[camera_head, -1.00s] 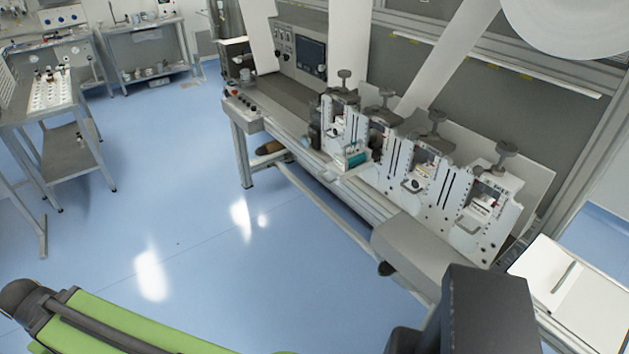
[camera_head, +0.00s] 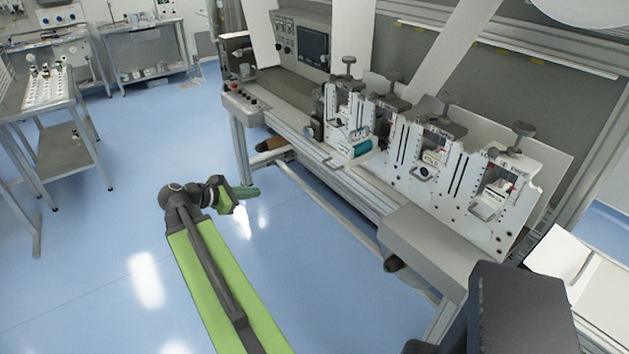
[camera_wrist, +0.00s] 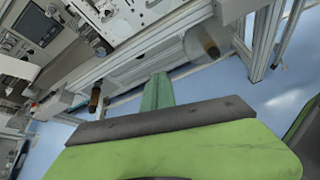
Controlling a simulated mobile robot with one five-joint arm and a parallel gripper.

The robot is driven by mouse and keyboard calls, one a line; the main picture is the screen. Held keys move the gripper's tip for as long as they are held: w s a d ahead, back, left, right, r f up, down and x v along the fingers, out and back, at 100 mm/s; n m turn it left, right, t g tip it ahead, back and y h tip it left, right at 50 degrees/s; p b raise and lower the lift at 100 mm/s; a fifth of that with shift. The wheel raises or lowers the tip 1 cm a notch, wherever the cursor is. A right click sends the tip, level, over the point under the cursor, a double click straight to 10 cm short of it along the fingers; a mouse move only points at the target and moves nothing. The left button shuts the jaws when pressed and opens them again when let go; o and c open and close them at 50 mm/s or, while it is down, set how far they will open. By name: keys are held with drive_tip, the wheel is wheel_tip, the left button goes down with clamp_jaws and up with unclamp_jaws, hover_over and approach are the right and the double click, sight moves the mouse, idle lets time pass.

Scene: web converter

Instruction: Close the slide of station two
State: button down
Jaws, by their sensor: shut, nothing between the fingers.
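The web converter's row of white stations, each with a dark knob on top, runs along the machine front in the head view. The leftmost station (camera_head: 338,112) has a slide (camera_head: 352,147) with a teal part that stands out toward the aisle. The slides of the stations further right (camera_head: 425,160) look flush, though small. Station numbers are not readable. My gripper (camera_head: 248,192) is shut and empty, over the floor left of the machine, well apart from the slides. In the wrist view its green fingers (camera_wrist: 157,93) point toward the machine's underside.
A control box with buttons (camera_head: 240,98) projects at the machine's left end. A grey block (camera_head: 420,240) sticks out at the front right. A side table (camera_head: 45,95) with small parts stands at left. The blue floor (camera_head: 110,230) between is clear.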

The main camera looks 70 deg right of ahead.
sight(324, 164)
drive_tip(key=s+d+g+b, duration=0.1)
drive_tip(key=s+d, duration=0.3)
drive_tip(key=d, duration=0.2)
drive_tip(key=s+d+r+n+g+h+b, duration=0.1)
drive_tip(key=s+d, duration=0.4)
drive_tip(key=s+d+n+b, duration=0.1)
drive_tip(key=s+d, duration=0.4)
drive_tip(key=d, duration=0.1)
drive_tip(key=shift+s+d+r+g+h, duration=0.1)
drive_tip(key=shift+d+r+g+h, duration=0.1)
drive_tip(key=shift+d+g+h, duration=0.2)
drive_tip(key=shift+a, duration=0.1)
